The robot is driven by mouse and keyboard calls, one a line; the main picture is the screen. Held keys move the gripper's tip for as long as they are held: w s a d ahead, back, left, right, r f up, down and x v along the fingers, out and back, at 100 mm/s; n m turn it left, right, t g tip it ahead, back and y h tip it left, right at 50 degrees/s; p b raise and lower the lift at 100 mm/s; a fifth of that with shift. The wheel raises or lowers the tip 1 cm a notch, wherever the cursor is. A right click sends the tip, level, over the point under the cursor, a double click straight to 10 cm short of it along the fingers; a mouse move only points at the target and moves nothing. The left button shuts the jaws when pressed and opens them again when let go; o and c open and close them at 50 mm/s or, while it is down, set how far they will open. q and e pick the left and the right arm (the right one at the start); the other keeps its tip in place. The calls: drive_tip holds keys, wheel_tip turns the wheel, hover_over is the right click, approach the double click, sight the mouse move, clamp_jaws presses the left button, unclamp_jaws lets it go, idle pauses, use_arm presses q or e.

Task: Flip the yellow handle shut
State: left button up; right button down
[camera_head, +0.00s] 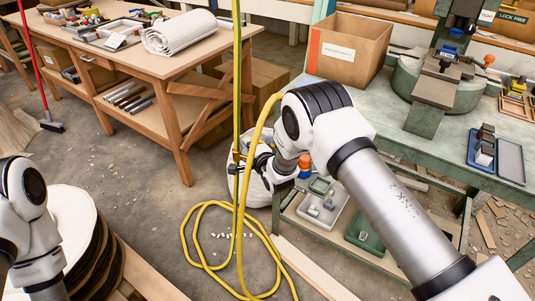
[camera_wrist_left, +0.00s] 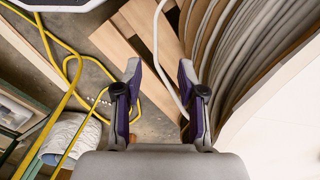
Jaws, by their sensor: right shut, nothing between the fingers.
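A yellow pipe or hose (camera_head: 237,80) hangs straight down in the middle of the head view. A small yellow piece at hand height on it may be the handle, but it is too small to make out. My right gripper (camera_head: 246,163) is shut and empty, with its dark fingers right beside the yellow line; whether they touch it I cannot tell. My left gripper (camera_wrist_left: 158,98) is open and empty in the left wrist view, with its fingers wide apart above boards and floor. The head view shows only part of my left arm, at the left edge.
A yellow hose (camera_head: 186,243) lies looped on the concrete floor. A wooden workbench (camera_head: 185,62) stands at left, and a green metal table (camera_head: 395,145) with a cardboard box (camera_head: 347,52) at right. A white sack (camera_head: 256,190) stands behind my right gripper.

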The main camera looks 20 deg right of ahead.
drive_tip(key=shift+w+d+b, duration=0.15)
drive_tip(key=shift+w+b, duration=0.25)
drive_tip(key=shift+w, duration=0.7)
drive_tip(key=v, duration=1.2)
